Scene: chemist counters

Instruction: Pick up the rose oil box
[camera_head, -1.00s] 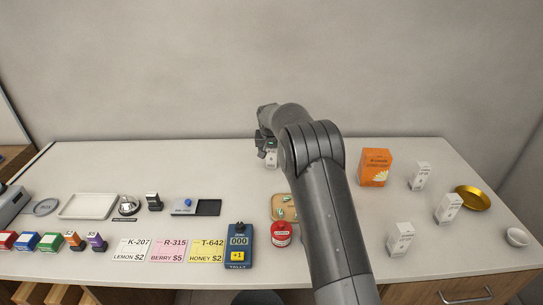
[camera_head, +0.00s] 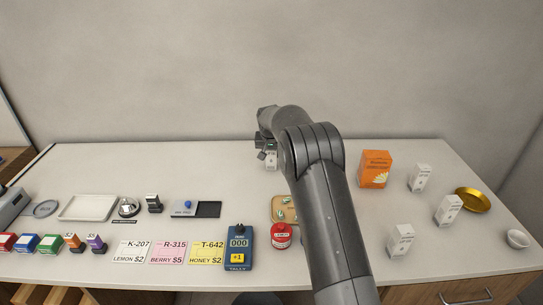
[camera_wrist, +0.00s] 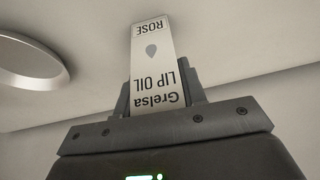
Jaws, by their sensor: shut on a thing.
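The rose lip oil box (camera_wrist: 153,70) is white with dark print reading "Grelsa LIP OIL ROSE", upside down in the wrist view. My gripper (camera_wrist: 160,92) is shut on it, with one finger on each side of the box. In the head view the box (camera_head: 271,160) shows as a small white shape under my gripper (camera_head: 266,153) at the back of the counter. My arm hides part of that area. Whether the box touches the counter is hard to tell.
An orange box (camera_head: 375,169), several white boxes such as one at the front (camera_head: 401,240), a gold dish (camera_head: 472,199) and a white bowl (camera_head: 517,238) stand at right. A red jar (camera_head: 281,235) and tally counter (camera_head: 239,248) are in front. The back left counter is clear.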

